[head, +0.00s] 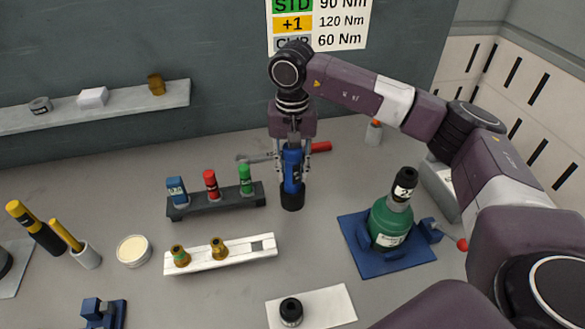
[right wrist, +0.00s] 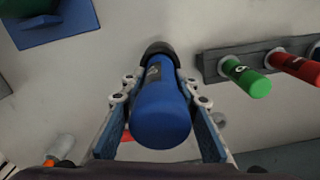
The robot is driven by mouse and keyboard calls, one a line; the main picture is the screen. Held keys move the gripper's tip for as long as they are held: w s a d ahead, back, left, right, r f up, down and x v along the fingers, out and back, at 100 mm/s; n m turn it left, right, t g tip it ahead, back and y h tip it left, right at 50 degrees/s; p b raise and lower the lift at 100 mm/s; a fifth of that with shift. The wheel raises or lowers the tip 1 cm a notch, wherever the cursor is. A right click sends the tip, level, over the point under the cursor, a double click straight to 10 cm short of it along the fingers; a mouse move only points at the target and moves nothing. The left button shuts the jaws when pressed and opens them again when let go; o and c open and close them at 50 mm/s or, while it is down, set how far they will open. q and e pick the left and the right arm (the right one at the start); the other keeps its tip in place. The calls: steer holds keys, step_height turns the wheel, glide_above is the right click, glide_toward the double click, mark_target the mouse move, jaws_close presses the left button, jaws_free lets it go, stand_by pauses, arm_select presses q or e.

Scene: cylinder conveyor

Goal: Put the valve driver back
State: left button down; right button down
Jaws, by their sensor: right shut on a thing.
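My right gripper (head: 292,172) is shut on an upright blue driver (head: 292,165) with a black lower end, to the right of the dark rack. In the right wrist view the driver (right wrist: 160,112) lies between both fingers of the gripper (right wrist: 162,92), its black end away from the camera. I cannot tell whether that end touches the table. The dark rack (head: 217,206) holds a blue piece (head: 176,191), a red piece (head: 211,183) and a green piece (head: 246,179). My left gripper is not in view.
A white rack (head: 205,262) with two brass fittings stands in front. A green bottle (head: 390,222) sits on a blue base (head: 360,250) at right. A red-handled tool (head: 320,147) lies behind the driver. A black ring (head: 291,312) is on a white plate (head: 330,305).

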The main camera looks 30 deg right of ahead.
mark_target(293, 157)
steer(key=shift+f+b, duration=0.7)
steer(key=shift+f, duration=0.15)
steer(key=c, duration=1.8)
jaws_free()
steer(key=o, duration=0.4)
steer(key=shift+c, duration=0.2)
steer(key=shift+r+p, duration=1.55)
steer(key=shift+r, duration=1.5)
steer(key=shift+s+f, duration=0.1)
steer(key=shift+s, duration=0.05)
